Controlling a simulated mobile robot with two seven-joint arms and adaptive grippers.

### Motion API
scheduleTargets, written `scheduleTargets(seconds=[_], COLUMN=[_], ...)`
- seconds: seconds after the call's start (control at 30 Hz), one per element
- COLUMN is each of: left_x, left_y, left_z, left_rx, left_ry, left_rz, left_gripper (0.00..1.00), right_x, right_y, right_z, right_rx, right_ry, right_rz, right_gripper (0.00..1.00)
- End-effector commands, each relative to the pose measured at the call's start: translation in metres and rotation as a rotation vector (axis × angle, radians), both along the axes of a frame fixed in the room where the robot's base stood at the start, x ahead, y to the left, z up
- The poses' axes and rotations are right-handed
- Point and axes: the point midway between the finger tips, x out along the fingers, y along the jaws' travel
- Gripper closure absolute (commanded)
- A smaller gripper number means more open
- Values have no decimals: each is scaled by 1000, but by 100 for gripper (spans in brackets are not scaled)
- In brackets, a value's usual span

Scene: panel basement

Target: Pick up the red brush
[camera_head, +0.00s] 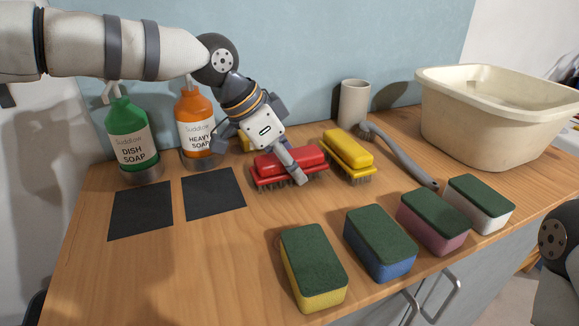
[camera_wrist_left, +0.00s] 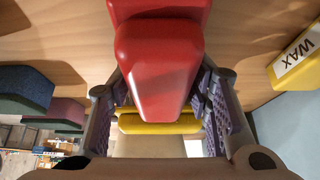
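The red brush (camera_head: 312,158) rests bristles down on the wooden counter, left of the yellow brush (camera_head: 348,149). My left gripper (camera_head: 289,168) reaches down over it, with one finger across the front of its red body. In the left wrist view the red brush (camera_wrist_left: 158,62) lies between the two finger pads of my left gripper (camera_wrist_left: 163,95). Gaps show beside its near end, and whether the pads press on it farther in is hidden. The yellow brush (camera_wrist_left: 158,125) shows beyond it. My right gripper is out of view.
Green (camera_head: 132,139) and orange (camera_head: 197,126) soap bottles stand at the left behind two dark mats (camera_head: 140,211). Several sponges (camera_head: 313,267) line the front edge.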

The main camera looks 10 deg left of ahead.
Motion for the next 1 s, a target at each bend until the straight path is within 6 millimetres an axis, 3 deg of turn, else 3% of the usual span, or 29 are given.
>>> scheduleTargets(seconds=[0.03,0.1,0.17,0.2,0.47,0.63,0.87,1.0], left_x=[0,0,0,0,1,1,-53,-90], left_y=[0,0,0,0,0,0,-20,-35], left_z=[0,0,0,0,2,39,111,120], left_rx=[0,0,-1,-1,-4,-1,3,2], left_ry=[0,0,-1,-1,2,-6,-22,-10], left_rz=[0,0,0,0,0,0,-4,-5], left_gripper=[74,89,89,94,94,94,94,94], right_x=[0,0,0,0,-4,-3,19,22], right_y=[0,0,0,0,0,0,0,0], right_z=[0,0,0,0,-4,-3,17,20], right_rx=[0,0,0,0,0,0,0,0], right_ry=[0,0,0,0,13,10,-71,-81], right_rz=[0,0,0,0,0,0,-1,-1], right_gripper=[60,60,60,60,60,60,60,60])
